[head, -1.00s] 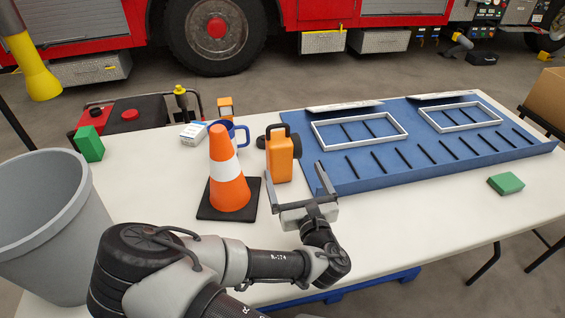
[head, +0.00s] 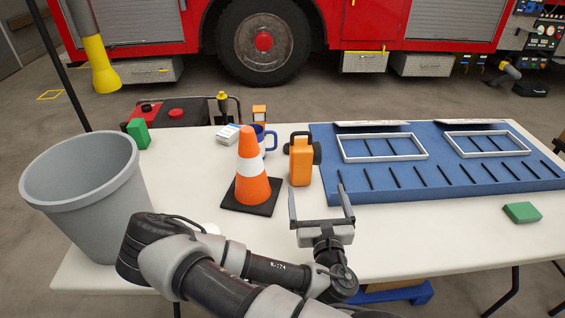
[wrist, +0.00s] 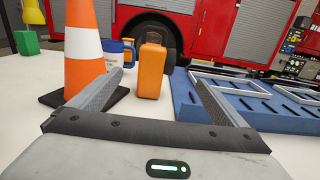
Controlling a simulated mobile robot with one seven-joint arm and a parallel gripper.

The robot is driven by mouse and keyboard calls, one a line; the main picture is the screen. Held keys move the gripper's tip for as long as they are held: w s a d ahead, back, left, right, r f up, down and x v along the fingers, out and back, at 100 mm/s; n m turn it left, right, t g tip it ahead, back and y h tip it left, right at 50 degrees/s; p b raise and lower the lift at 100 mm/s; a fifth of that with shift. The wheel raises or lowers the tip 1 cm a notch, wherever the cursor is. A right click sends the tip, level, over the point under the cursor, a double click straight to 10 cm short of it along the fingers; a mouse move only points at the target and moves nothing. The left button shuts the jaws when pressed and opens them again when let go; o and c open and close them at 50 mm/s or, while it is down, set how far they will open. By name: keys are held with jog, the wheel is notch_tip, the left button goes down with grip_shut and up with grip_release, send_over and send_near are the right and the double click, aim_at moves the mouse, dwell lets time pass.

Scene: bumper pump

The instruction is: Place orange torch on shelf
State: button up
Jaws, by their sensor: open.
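The orange torch (head: 301,163) stands upright on the white table, with a handle on top and a dark round lamp end. In the wrist view the torch (wrist: 151,71) shows ahead, between the two fingers and a little left of centre. My gripper (head: 320,200) is open and empty, in front of the torch and apart from it. In the wrist view my gripper (wrist: 163,82) shows its two fingers spread wide. The blue shelf panel (head: 400,188) with slots and white frames lies on the table to the right of the torch.
An orange and white cone (head: 253,185) stands close left of the torch. A blue mug (head: 270,141) and a small white box (head: 228,138) are behind the cone. A grey bin (head: 95,200) stands at the left. Green blocks (head: 522,212) (head: 139,133) lie at right and far left.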

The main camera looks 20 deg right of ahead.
aim_at(307, 159)
jog(key=w+b, duration=0.1)
jog(key=w, duration=0.3)
jog(key=w+d+b, duration=0.1)
jog(key=w, duration=0.2)
jog(key=w+d, duration=0.1)
jog(key=w, duration=0.3)
jog(key=shift+w+d+b, duration=0.25)
jog(key=shift+w+b, duration=0.05)
jog(key=shift+b, duration=0.1)
jog(key=shift+w+d+f+b, duration=0.1)
jog(key=shift+w+b, duration=0.25)
jog(key=shift+w, duration=2.3)
jog(key=c, duration=1.6)
jog(key=shift+r, duration=0.2)
jog(key=shift+c, duration=1.1)
